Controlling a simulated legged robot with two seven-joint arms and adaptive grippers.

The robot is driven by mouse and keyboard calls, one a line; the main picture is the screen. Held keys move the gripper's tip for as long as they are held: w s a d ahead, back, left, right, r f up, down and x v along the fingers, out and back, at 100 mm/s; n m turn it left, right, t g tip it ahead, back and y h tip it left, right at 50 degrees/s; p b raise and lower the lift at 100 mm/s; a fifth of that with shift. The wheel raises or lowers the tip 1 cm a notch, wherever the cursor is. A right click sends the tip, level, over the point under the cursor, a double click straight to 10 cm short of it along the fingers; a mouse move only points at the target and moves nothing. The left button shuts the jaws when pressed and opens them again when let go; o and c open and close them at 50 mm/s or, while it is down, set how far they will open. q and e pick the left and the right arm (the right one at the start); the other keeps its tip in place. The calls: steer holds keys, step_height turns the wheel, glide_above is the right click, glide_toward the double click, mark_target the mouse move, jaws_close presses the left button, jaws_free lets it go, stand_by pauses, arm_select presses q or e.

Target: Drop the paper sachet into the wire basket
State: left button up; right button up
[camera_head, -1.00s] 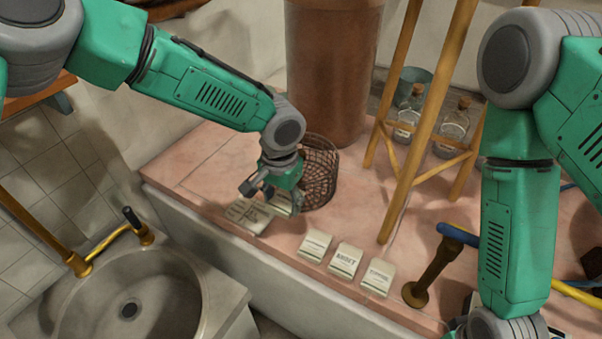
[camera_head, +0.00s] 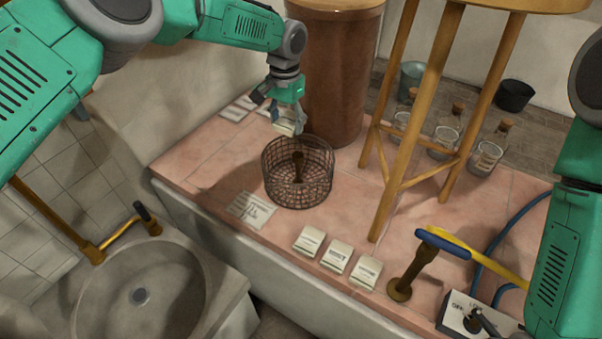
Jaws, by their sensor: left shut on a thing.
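The wire basket (camera_head: 270,177) is a round, dark mesh basket standing upright on the pink tiled counter. A dark brown knobbed object (camera_head: 298,165) shows inside or through its mesh. My left gripper (camera_head: 288,112) is shut on a small pale paper sachet (camera_head: 284,128) just behind the basket's far rim. The fingers partly cover the sachet, and I cannot tell how high it hangs. Three similar labelled sachets lie in a row near the counter's front edge: one (camera_head: 308,241), another (camera_head: 336,256) and a third (camera_head: 365,272). My right arm shows at the right; its gripper is out of view.
A printed paper (camera_head: 250,209) lies left of the basket. A large brown cylinder (camera_head: 335,80) stands behind it. A wooden stool (camera_head: 415,125) and corked glass jars (camera_head: 488,152) are to the right. A blue-topped brown handle (camera_head: 420,265) stands front right. A sink (camera_head: 140,295) is at left.

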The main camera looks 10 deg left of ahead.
arm_select(q)
step_height(320, 180, down, 4)
steer(key=b, duration=0.2)
steer(key=shift+f+b, duration=0.2)
steer(key=shift+b, duration=0.2)
steer(key=shift+d+f, duration=0.15)
steer(key=shift+f, duration=0.15)
steer(key=o, duration=0.9)
steer(key=shift+r, duration=0.2)
step_height(320, 180, up, 12)
steer(key=shift+w+f, duration=0.1)
steer(key=shift+f, duration=0.15)
